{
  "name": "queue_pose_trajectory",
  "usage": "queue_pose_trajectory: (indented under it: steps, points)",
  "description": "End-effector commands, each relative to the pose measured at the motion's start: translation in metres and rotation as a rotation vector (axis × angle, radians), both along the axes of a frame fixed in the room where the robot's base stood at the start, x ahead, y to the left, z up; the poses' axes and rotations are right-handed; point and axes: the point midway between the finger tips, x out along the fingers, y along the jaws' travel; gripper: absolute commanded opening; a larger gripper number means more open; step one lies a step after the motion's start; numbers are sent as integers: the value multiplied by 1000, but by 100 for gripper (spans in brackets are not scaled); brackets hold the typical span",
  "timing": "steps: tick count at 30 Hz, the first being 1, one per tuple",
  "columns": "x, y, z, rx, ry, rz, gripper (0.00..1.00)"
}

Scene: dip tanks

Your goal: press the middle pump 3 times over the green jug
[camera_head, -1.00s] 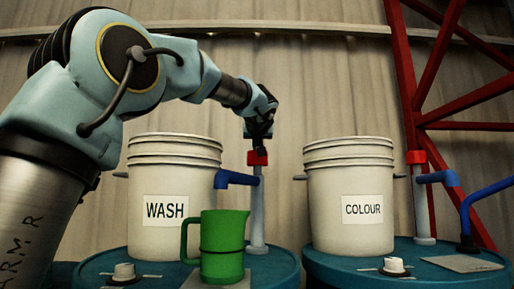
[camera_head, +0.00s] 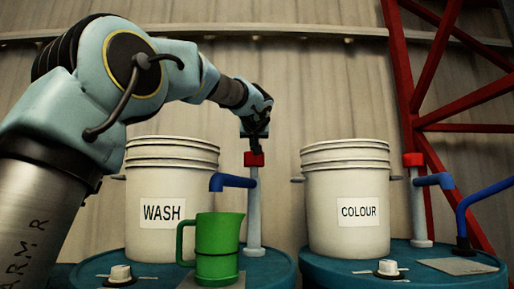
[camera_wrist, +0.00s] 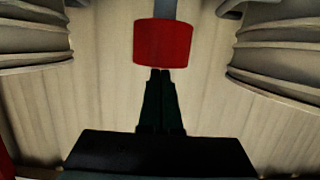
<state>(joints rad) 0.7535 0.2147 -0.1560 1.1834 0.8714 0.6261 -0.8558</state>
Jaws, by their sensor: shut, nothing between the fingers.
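A pump with a red cap (camera_head: 254,159), a pale column (camera_head: 254,215) and a blue spout (camera_head: 232,181) stands between the WASH and COLOUR buckets. The green jug (camera_head: 217,248) stands upright in front of it, with its top below the spout; its inside cannot be seen. My gripper (camera_head: 256,148) is shut and empty, pointing down just above the red cap. In the wrist view the shut fingertips (camera_wrist: 160,71) meet the edge of the red cap (camera_wrist: 162,42); whether they touch it is hard to tell.
The white WASH bucket (camera_head: 170,235) and COLOUR bucket (camera_head: 346,235) flank the pump on teal drums. Another red-capped pump (camera_head: 413,159) stands right of the COLOUR bucket, near a curved blue pipe (camera_head: 487,200). A red steel frame (camera_head: 417,60) rises behind.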

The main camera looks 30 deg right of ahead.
Motion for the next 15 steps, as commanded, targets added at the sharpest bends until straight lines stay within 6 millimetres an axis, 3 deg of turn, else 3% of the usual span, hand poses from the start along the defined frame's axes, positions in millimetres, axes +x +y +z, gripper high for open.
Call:
queue_pose_trajectory:
  steps: [1, 9, 15]
  points:
    - [-3, 4, 9, -1, -3, 0, 0]
    - [-55, 27, 18, -3, -4, -2, 0]
    - [-79, 39, 27, -3, -4, 0, 0]
